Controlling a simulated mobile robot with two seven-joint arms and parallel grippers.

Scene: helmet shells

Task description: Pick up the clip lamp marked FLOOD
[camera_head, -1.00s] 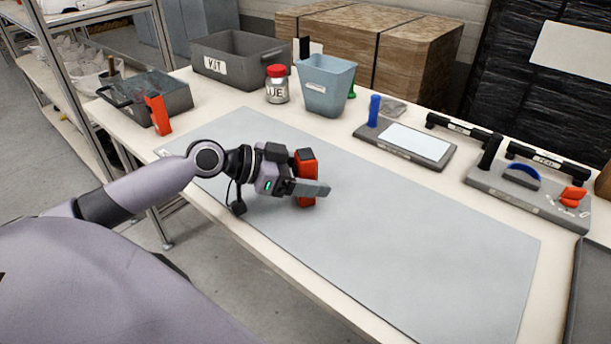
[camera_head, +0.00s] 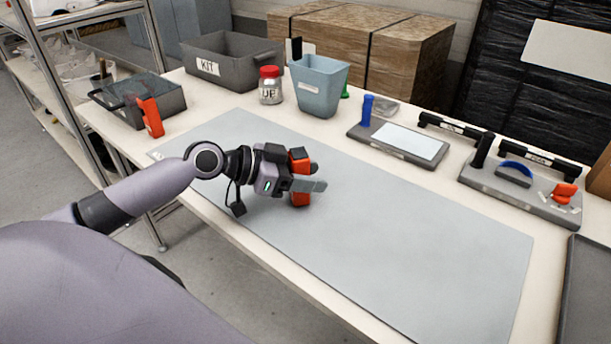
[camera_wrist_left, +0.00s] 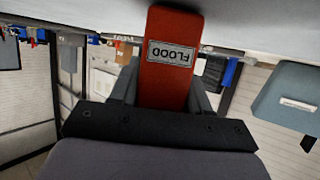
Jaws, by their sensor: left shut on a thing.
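The red clip lamp marked FLOOD (camera_wrist_left: 170,72) is upside down in the left wrist view, with its white label facing the camera. In the head view the lamp (camera_head: 299,162) stands over the grey mat, partly hidden by the fingers. My left gripper (camera_head: 307,177) is shut on the lamp, one finger on each side. Whether the lamp's lower end touches the mat I cannot tell. My right gripper is not in view. Another red upright thing (camera_head: 151,117) stands at the left, by the dark open bin; no marking on it is readable.
The grey mat (camera_head: 400,230) is clear to the right of the gripper. Behind it stand a KIT bin (camera_head: 208,68), a red-lidded jar (camera_head: 270,92), a blue-grey bin (camera_head: 322,88) and a board with a blue post (camera_head: 400,140). A rack with black handles (camera_head: 520,195) is at right.

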